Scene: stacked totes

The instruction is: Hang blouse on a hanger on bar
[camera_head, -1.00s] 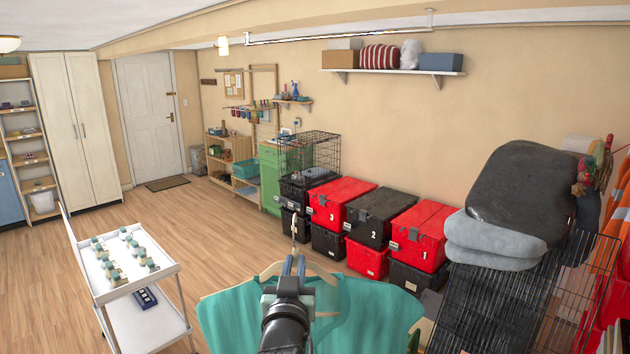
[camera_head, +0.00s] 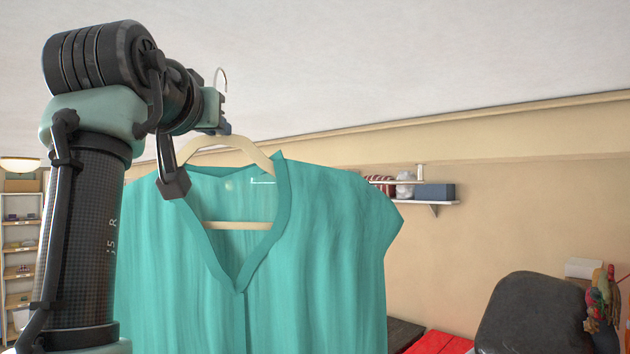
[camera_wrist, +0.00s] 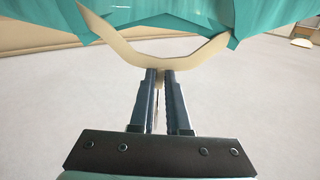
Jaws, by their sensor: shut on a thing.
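The teal blouse (camera_head: 330,262) hangs spread and upright on a cream wooden hanger (camera_head: 262,158) in the head view. My gripper (camera_head: 222,128) is shut on the hanger at its top middle, below the metal hook (camera_head: 221,78), which sticks up free. In the wrist view my gripper's fingers (camera_wrist: 160,76) close at the hanger's neck, with the hanger (camera_wrist: 160,61) and blouse (camera_wrist: 270,17) beyond.
A wall shelf (camera_head: 445,203) with a blue box (camera_head: 434,191) stands behind, right of the blouse. A dark cushion (camera_head: 533,315) and red box lid (camera_head: 440,343) are low at right. The ceiling (camera_head: 400,60) is clear around the hook.

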